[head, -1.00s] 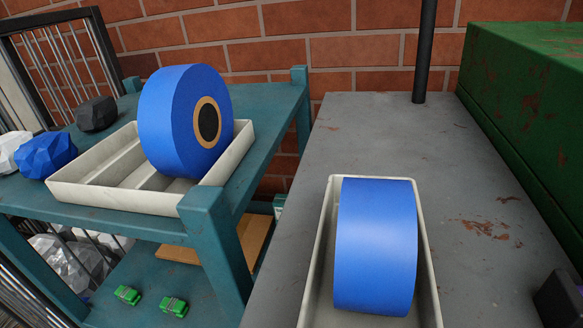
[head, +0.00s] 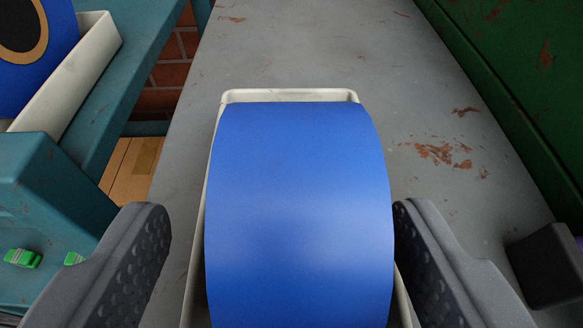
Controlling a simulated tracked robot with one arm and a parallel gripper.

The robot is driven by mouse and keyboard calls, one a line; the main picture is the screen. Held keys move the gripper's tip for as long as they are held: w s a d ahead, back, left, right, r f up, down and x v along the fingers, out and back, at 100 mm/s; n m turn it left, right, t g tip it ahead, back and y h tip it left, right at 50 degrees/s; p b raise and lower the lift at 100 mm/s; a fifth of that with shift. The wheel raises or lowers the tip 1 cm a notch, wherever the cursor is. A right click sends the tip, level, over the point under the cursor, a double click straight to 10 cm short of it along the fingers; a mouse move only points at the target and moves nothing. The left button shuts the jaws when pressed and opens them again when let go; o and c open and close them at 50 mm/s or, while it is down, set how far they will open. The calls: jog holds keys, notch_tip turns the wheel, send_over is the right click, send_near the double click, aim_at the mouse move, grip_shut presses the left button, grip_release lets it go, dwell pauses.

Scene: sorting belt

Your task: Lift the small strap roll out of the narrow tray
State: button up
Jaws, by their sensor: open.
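The small strap roll (head: 298,205) is blue and stands on its edge in the narrow tray (head: 290,95), which is off-white and lies on the grey surface. The roll fills most of the tray's width and rises above its rim. My gripper (head: 282,225) is open, with one dark textured finger to the left of the roll and the other to the right. A gap shows between the left finger and the roll; the right finger looks close to the roll's right side, and I cannot tell if it touches. The near end of the tray is out of frame.
A larger blue roll (head: 60,55) stands in another off-white tray (head: 85,60) on the teal shelf (head: 150,60) at left. A green wall-like box (head: 520,100) bounds the right. A dark block (head: 545,265) sits at lower right. The grey surface (head: 310,45) beyond the tray is clear.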

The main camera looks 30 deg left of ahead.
jog(key=shift+w+a+r+p, duration=0.1)
jog(key=shift+w+a+p, duration=0.05)
jog(key=shift+w+p, duration=0.15)
jog(key=shift+w+r+p+x, duration=0.1)
jog(key=shift+p+x, duration=0.45)
jog(key=shift+x, duration=0.5)
jog(key=shift+w+r+p+x, duration=0.15)
jog(key=shift+p+x, duration=0.4)
jog(key=shift+x, duration=0.55)
jog(key=shift+s, duration=0.1)
jog(key=c, duration=1.1)
